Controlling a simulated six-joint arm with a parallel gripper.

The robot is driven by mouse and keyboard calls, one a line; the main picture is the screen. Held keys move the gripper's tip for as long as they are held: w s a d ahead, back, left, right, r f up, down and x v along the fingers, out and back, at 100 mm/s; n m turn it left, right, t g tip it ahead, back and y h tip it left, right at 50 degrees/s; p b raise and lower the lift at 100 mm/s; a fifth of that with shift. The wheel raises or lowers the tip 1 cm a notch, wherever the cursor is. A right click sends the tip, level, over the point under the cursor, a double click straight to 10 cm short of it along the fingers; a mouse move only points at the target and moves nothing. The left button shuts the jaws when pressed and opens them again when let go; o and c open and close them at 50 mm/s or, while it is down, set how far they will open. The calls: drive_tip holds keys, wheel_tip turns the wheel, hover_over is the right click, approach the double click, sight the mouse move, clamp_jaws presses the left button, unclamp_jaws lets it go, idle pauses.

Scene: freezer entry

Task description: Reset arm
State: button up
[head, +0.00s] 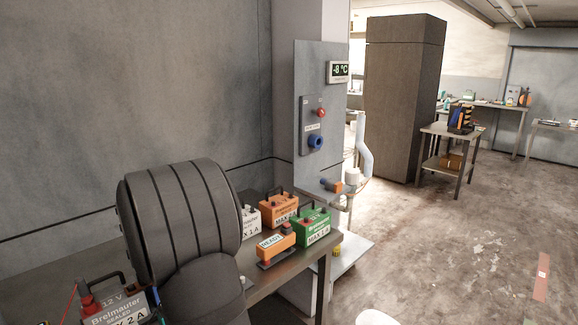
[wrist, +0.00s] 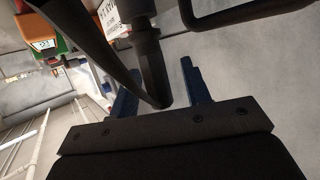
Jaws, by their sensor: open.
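My gripper (wrist: 158,68) shows in the wrist view, its two blue fingers spread apart. A dark bar and a dark post run across the gap between them; I cannot tell whether they touch the fingers or lie nearer or farther away. A white box (wrist: 108,12) with a label is at the top of that view, beside a green and orange device (wrist: 45,42). In the head view my own dark arm link fills the lower left, and my gripper is hidden behind it or out of frame.
A metal table (head: 270,284) holds a white box (head: 251,221), an orange box (head: 279,210), a green box (head: 312,227) and a small orange device (head: 276,243). A grey panel (head: 303,92) stands behind. Floor at right is mostly clear.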

drive_tip(key=shift+s, duration=0.15)
drive_tip(key=v, duration=1.7)
drive_tip(key=x, duration=1.7)
wheel_tip(320, 180, up, 7)
drive_tip(key=shift+f, duration=0.1)
